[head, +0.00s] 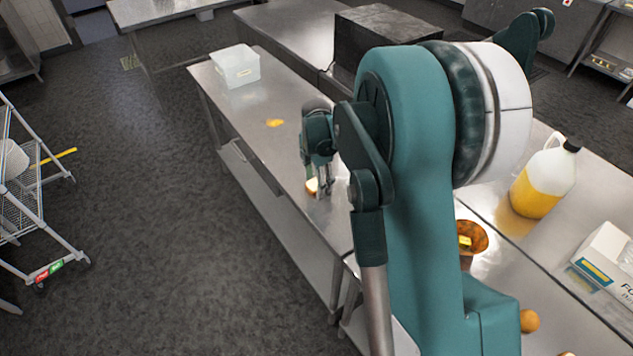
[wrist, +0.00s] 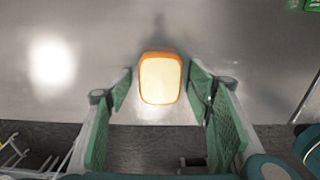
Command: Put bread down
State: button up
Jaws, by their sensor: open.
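The bread (wrist: 160,79) is a pale slice with an orange-brown crust. In the wrist view it lies on the steel table, near the table's front edge. My gripper (wrist: 160,92) is open, with its green pads to the left and right of the bread and a gap showing on both sides. In the head view my gripper (head: 322,190) points down at the table, and a small part of the bread (head: 312,185) shows at its fingertips. The rest of the bread is hidden there by the fingers.
The steel table (head: 262,155) has a clear plastic bin (head: 236,66) at its far end and an orange patch (head: 275,122) nearby. A jug of yellow liquid (head: 543,180), a brown pot (head: 471,238) and a white box (head: 606,262) stand right of my arm. A wire cart (head: 30,190) stands left.

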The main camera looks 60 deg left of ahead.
aim_at(316, 183)
jog(key=shift+r, duration=0.1)
notch_tip(316, 183, up, 12)
dwell(0.8)
dwell(0.5)
dwell(0.4)
